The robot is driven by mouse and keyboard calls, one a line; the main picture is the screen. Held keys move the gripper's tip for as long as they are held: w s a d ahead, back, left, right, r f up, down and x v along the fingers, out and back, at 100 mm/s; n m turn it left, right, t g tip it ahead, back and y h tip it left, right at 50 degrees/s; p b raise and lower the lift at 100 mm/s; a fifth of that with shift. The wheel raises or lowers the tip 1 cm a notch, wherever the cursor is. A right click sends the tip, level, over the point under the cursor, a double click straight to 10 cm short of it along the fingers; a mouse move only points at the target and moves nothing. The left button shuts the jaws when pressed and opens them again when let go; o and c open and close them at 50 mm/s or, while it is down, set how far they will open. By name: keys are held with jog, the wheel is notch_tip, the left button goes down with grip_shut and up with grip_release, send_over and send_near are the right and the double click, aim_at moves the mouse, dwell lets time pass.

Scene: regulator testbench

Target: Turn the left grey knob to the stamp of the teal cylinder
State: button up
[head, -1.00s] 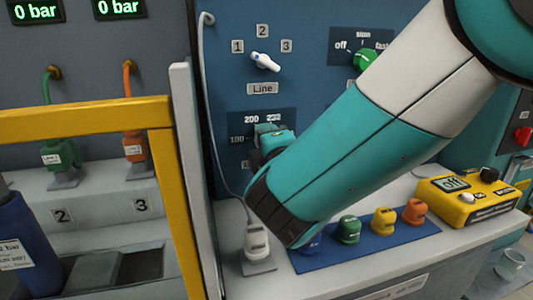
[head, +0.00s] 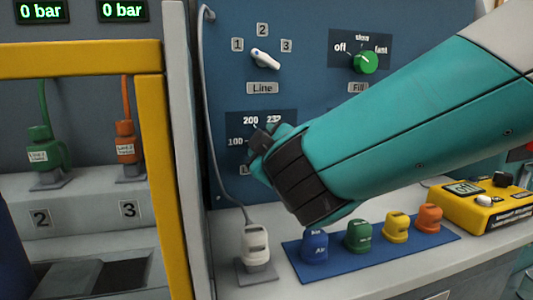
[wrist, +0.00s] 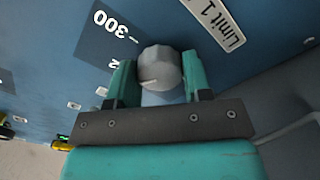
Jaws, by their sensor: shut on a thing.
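The grey knob (wrist: 158,70) sits between the two teal fingers of my gripper (wrist: 158,78) in the wrist view. The fingers are shut on its sides, and a pale pointer line shows on its face. A "Limit 1" label (wrist: 223,22) and a dark scale plate with "300" (wrist: 112,32) lie beside it. In the head view my gripper (head: 267,140) is at the scale plate (head: 243,124), where 100, 200 and 232 show; it hides the knob there. No teal cylinder with a readable stamp is in view. A dark blue body (head: 14,240) is cut off at the left edge.
Above are the white Line knob (head: 264,58) and the green Fill knob (head: 365,62). Below my arm, several coloured caps stand on a blue mat (head: 300,274), near a white plug (head: 256,245) and a yellow box (head: 485,205). A yellow frame (head: 155,150) stands left.

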jog(key=shift+m, duration=0.3)
jog(key=o, duration=0.9)
jog(key=b+v, duration=0.2)
jog(key=v, duration=1.5)
jog(key=shift+s+d+r, duration=0.1)
jog(key=shift+s, duration=0.15)
